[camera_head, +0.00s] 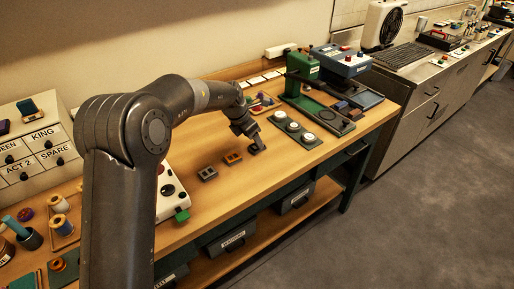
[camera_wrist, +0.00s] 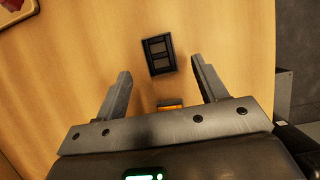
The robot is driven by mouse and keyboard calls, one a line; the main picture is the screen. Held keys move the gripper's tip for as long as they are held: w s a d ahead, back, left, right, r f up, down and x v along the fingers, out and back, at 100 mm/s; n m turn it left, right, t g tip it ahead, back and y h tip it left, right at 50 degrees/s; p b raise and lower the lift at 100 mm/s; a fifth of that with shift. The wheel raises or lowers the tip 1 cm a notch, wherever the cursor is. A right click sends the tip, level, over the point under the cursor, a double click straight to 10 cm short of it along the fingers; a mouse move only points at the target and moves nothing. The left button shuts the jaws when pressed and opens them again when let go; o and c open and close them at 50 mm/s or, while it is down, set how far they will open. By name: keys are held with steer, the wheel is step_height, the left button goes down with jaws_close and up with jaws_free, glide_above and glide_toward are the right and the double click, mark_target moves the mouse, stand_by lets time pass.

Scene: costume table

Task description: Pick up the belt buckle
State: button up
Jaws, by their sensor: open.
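Several small rectangular buckles lie on the wooden table (camera_head: 190,222). A dark buckle with two openings (camera_wrist: 158,54) lies flat in the wrist view, ahead of and between my fingertips, touching neither. An orange-brass buckle (camera_head: 233,157) and a grey buckle (camera_head: 208,173) lie to the left of my gripper in the head view. Part of an orange piece (camera_wrist: 170,104) shows between my fingers near the palm. My gripper (camera_wrist: 161,68) is open and empty, pointing down over the table. In the head view my gripper (camera_head: 255,145) largely hides the dark buckle.
A dark green tray with white discs (camera_head: 292,127) lies right of my gripper. A green press (camera_head: 302,65) and blue box (camera_head: 340,62) stand behind it. A white control box (camera_head: 172,190) is at left. Bare wood surrounds the buckles; the front edge is close.

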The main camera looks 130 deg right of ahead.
mark_target(255, 147)
steer(key=x, duration=0.4)
steer(key=shift+w+f, duration=0.1)
steer(key=shift+f, duration=0.05)
steer(key=c, duration=1.1)
